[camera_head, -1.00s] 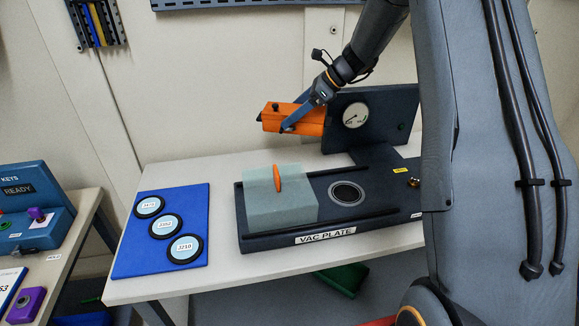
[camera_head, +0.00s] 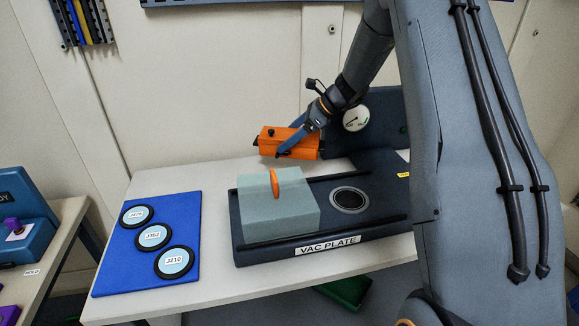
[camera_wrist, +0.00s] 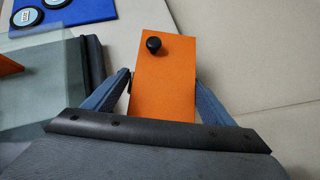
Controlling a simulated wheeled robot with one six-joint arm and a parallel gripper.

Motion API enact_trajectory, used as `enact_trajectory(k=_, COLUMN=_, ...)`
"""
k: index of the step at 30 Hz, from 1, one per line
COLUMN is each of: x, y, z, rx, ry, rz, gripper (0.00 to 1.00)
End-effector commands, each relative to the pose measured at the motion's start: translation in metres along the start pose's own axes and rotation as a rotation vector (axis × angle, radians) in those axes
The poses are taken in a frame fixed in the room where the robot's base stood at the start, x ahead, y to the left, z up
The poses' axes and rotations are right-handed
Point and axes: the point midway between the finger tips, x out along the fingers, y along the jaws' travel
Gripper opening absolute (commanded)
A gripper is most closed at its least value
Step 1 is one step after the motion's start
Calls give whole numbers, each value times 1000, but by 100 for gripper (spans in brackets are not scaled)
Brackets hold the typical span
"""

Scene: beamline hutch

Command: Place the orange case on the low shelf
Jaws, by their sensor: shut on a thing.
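The orange case (camera_head: 287,142) is a small box with a dark knob, held in the air above the back of the white table, behind the grey-green block. My gripper (camera_head: 289,147) is shut on it, with blue fingers on its two sides. In the wrist view the case (camera_wrist: 163,80) fills the middle between the fingers, its black knob towards the far end. The low shelf cannot be made out for certain; a grey surface with a green object (camera_head: 345,288) shows under the table.
The vac plate (camera_head: 240,240) carries the translucent block (camera_head: 280,212) with an orange handle. A blue mat (camera_head: 190,205) with several round discs lies at the table's left. A side bench (camera_head: 60,245) with a blue box stands further left. The wall is close behind.

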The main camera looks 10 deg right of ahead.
Motion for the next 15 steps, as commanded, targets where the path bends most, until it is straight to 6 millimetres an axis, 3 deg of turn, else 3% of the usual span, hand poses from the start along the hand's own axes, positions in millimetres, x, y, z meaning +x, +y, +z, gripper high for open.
enact_trajectory(k=6, x=24, y=1, z=-24, rx=3, ry=-1, rz=1, gripper=33)
enact_trajectory(k=15, x=39, y=1, z=-39, rx=2, ry=-1, rz=2, gripper=33)
